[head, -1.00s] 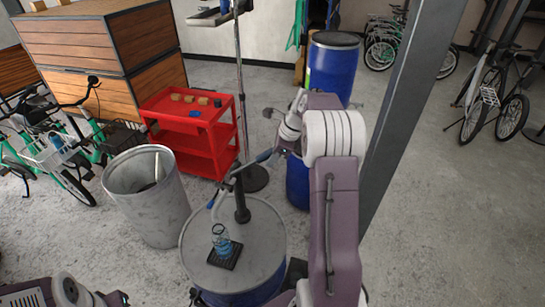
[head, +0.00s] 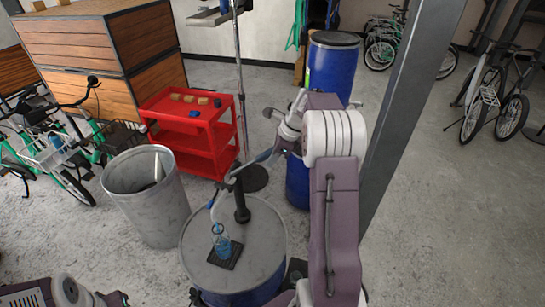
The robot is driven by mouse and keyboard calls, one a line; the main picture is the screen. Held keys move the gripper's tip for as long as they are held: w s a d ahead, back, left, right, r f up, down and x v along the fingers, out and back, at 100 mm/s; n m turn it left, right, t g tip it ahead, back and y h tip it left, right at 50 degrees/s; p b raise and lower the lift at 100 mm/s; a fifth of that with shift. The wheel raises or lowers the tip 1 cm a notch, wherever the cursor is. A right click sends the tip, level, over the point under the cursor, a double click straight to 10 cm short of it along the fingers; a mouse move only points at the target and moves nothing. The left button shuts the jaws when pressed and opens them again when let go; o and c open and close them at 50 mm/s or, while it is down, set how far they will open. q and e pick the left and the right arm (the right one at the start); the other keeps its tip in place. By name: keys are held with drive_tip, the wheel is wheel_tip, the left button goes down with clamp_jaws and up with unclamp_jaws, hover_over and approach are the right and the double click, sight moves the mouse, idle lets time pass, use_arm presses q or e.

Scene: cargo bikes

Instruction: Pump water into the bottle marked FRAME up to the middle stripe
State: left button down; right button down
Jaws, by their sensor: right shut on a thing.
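A clear bottle (head: 222,248) with blue-tinted contents stands upright on a dark square mat (head: 229,262) on top of a drum (head: 262,258). Its marking and stripes are too small to read, so the water level against them is unclear. A dark hand pump (head: 241,202) stands on the drum behind the bottle, its spout (head: 213,203) above the bottle's mouth.
A grey bin (head: 165,215) stands left of the drum. A red cart (head: 180,146) with small items is behind it. A blue barrel (head: 333,75) and a grey post (head: 398,115) stand to the right. Bikes are parked at left and far right.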

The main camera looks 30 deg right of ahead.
drive_tip(key=s+d+f+t+y+b, duration=0.1)
drive_tip(key=f+t+y+b, duration=0.2)
drive_tip(key=f+b, duration=0.5)
drive_tip(key=s+d+f+t+y+b, duration=0.1)
drive_tip(key=f+t+b, duration=0.3)
drive_tip(key=b, duration=1.1)
drive_tip(key=shift+s+d+f+y, duration=0.3)
drive_tip(key=shift+s+f+y, duration=0.45)
drive_tip(key=shift+f, duration=1.15)
drive_tip(key=shift+w+m, duration=0.15)
drive_tip(key=shift+m, duration=0.15)
drive_tip(key=c, duration=1.5)
unclamp_jaws()
drive_tip(key=o, duration=0.3)
drive_tip(key=shift+w+a, duration=0.1)
drive_tip(key=shift+o, duration=0.2)
drive_tip(key=shift+w+a, duration=0.1)
